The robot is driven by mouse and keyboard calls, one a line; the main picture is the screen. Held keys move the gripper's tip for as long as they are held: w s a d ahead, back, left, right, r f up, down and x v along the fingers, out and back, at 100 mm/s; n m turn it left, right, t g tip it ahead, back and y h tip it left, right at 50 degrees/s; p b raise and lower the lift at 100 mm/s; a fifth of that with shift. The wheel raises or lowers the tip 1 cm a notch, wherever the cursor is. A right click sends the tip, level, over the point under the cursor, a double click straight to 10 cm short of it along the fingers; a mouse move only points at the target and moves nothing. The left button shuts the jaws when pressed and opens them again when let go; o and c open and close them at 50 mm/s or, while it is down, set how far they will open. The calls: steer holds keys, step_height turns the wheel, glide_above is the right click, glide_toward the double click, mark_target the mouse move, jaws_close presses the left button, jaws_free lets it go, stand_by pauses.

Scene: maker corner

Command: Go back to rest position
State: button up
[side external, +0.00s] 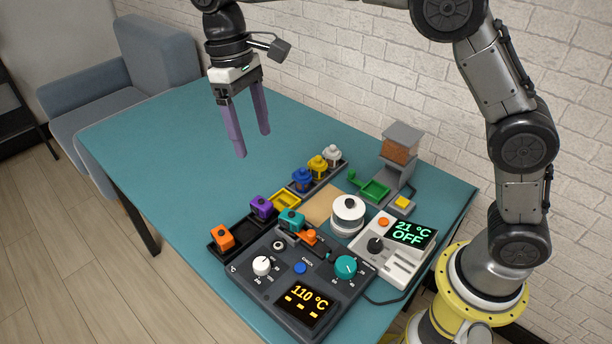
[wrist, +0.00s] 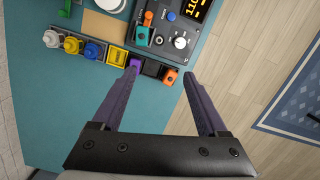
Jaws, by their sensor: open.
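My gripper (side external: 252,132) hangs open and empty in the air above the teal table (side external: 150,95), to the left of the equipment and well above the surface. Its two purple fingers point down and stand wide apart. In the wrist view, my gripper (wrist: 161,76) also shows open, with nothing between the fingers. Beyond the fingertips lie a purple block (wrist: 136,62) and an orange block (wrist: 170,76) in dark trays.
A dark control box (side external: 255,289) reading 110 °C and a pale unit (side external: 404,262) reading OFF stand near the front. A white pot (side external: 347,212), a row of small jars (side external: 318,166) and a dispenser (side external: 401,145) stand behind. The table's left part is clear.

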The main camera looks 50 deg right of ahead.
steer(key=s+d+r+m+t, duration=0.1)
steer(key=s+d+r+t, duration=0.1)
steer(key=s+d+r, duration=0.4)
steer(key=s+d+r+m+t, duration=0.1)
steer(key=s+d+r+t, duration=0.15)
steer(key=s+d, duration=0.55)
steer(key=s+d+f+m+t, duration=0.1)
steer(key=s+d+f+t, duration=0.1)
steer(key=s+f, duration=0.7)
steer(key=s+t, duration=0.1)
steer(key=s, duration=0.1)
steer(key=shift+s+d+f, duration=0.15)
steer(key=shift+s+d, duration=0.1)
steer(key=shift+s, duration=0.15)
